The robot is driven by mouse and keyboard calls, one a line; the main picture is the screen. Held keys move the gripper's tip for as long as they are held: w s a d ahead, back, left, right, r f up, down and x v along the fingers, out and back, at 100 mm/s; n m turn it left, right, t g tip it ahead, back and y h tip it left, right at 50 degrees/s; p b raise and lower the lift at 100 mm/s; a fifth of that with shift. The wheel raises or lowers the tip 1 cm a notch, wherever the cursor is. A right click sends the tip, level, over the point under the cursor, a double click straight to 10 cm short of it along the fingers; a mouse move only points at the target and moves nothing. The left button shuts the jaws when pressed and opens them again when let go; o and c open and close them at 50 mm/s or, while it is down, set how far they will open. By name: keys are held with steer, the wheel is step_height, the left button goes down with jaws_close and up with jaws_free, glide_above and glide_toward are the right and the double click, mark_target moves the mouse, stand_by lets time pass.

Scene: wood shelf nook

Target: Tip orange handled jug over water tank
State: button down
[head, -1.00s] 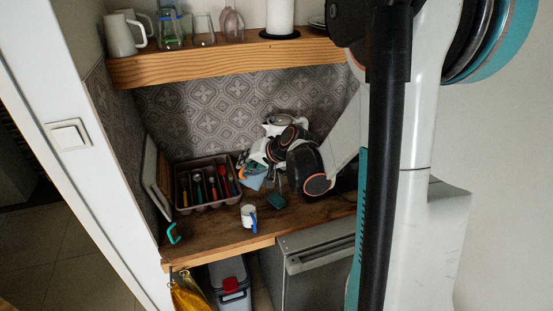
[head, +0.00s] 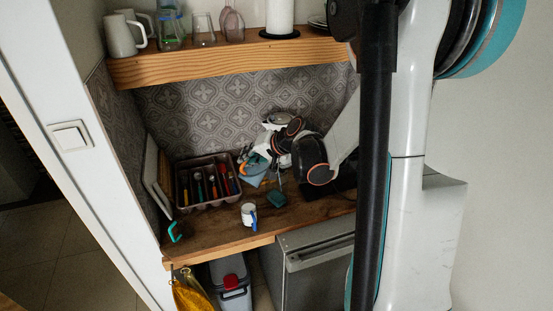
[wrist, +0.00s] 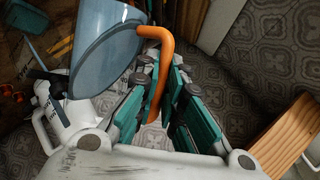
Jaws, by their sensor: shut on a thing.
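The jug (wrist: 104,48) is a translucent grey-blue vessel with an orange handle (wrist: 166,52). In the wrist view it fills the upper left. My gripper (wrist: 160,100) is shut on the orange handle, which runs down between its teal-padded fingers. In the head view the small light-blue jug (head: 255,170) hangs over the back of the counter, at my gripper (head: 262,158), partly hidden by it. Its exact tilt is hard to tell. I cannot pick out the water tank with certainty; my arm covers the right part of the counter.
A cutlery tray (head: 207,203) stands left of the jug. A white and blue mug (head: 248,214) and a dark teal block (head: 276,198) are on the wooden counter (head: 215,235). A wooden shelf (head: 210,67) with glassware overhangs the back.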

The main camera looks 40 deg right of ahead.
steer(key=shift+w+d+r+m+y+p, duration=0.15)
steer(key=shift+d+r+m+y+p, duration=0.35)
steer(key=shift+r+p, duration=0.3)
stand_by(0.8)
steer(key=shift+w+d+r+m+g+y, duration=0.2)
steer(key=shift+d+r+m+g+y, duration=0.1)
steer(key=shift+d+r+y, duration=0.35)
stand_by(1.1)
steer(key=shift+w+d+r+m+y+b, duration=0.15)
steer(key=shift+w+d+r+y+b, duration=0.1)
steer(key=shift+d, duration=0.3)
steer(key=shift+w+d+r+m+y+b, duration=0.1)
steer(key=shift+d+r+m, duration=0.1)
steer(key=shift+d, duration=0.35)
steer(key=shift+w+d+r+m+y+b, duration=0.15)
steer(key=shift+w+d+r+y+b, duration=0.1)
steer(key=shift+d, duration=0.3)
steer(key=shift+w+d+r+m+y+b, duration=0.2)
steer(key=shift+d+r+m+y+b, duration=0.15)
steer(key=shift+d+y, duration=0.35)
stand_by(0.6)
